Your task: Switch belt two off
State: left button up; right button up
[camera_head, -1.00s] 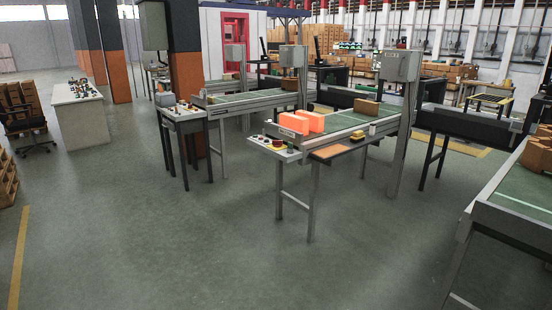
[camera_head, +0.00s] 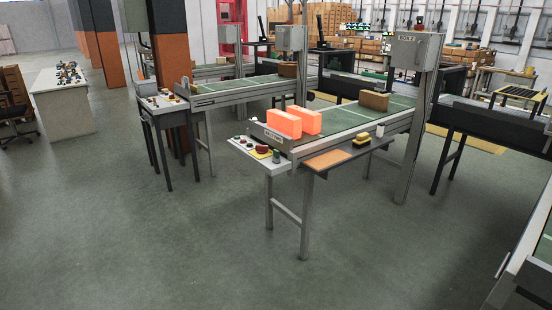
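A conveyor with a green belt (camera_head: 345,118) stands in the middle, with two bright orange blocks (camera_head: 296,121) near its front end and a brown box (camera_head: 374,100) farther along. The small label (camera_head: 273,135) on its front end is too small to read surely. A control panel (camera_head: 246,149) at that end carries a red mushroom button (camera_head: 262,149) on yellow and several small knobs. A second conveyor (camera_head: 240,90) behind to the left has its own panel (camera_head: 160,102) with several buttons. Neither of my grippers is in view.
An orange-brown board (camera_head: 327,160) and a yellow-black item (camera_head: 361,140) are on the near conveyor's side shelf. Another conveyor (camera_head: 538,250) cuts in at the right edge. A white desk (camera_head: 62,105) stands at left. The floor (camera_head: 170,240) in front is clear.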

aim_at(261, 150)
jog(key=i+l+u, duration=0.25)
jog(key=i+l, duration=0.2)
jog(key=i+u, duration=0.3)
jog(key=i, duration=0.2)
jog(key=i+u, duration=0.25)
jog(key=i, duration=0.25)
jog(key=i+l+u, duration=0.3)
jog(key=i, duration=0.15)
